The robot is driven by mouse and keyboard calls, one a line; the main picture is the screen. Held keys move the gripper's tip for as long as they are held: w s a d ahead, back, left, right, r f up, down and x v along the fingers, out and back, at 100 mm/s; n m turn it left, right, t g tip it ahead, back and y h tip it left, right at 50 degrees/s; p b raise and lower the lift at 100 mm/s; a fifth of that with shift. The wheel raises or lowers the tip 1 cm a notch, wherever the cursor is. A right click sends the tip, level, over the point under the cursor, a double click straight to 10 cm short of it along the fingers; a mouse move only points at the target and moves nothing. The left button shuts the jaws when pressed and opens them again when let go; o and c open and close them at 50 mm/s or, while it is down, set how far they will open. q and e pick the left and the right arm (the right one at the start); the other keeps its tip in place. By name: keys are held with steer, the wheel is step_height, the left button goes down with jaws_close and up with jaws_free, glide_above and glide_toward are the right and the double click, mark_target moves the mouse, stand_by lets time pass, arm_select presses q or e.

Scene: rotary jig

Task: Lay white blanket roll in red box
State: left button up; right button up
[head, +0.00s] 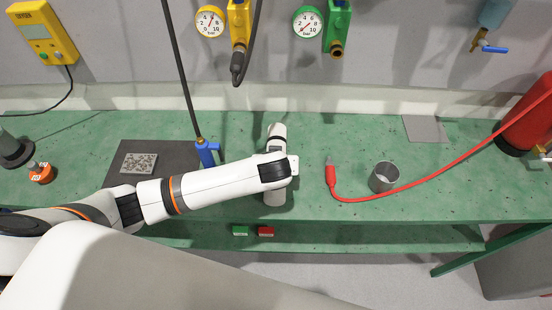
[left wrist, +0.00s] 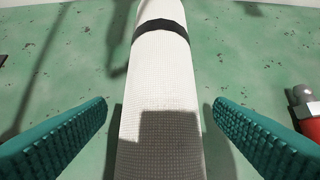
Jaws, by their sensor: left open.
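The white blanket roll (head: 277,132) lies on the green bench, its length running from back to front, with a black strap around it. My left wrist covers its middle in the head view. In the left wrist view the roll (left wrist: 160,80) passes between the two teal fingers of my left gripper (left wrist: 160,108). The gripper is open, with a gap on each side of the roll. In the head view its fingers are hidden under my wrist. A small red block (head: 266,231) shows below the bench's front edge; I cannot tell whether it is the red box. My right gripper is not in view.
A red hose (head: 420,182) ends on the bench right of the roll, near a metal cup (head: 383,177). A blue torch-like tool (head: 207,152) and a dark plate (head: 125,160) are to the left. A small green block (head: 240,231) is beside the red one.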

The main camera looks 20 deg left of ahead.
arm_select(q)
steer(key=shift+x, duration=1.2)
steer(key=shift+r, duration=0.15)
steer(key=c, duration=1.5)
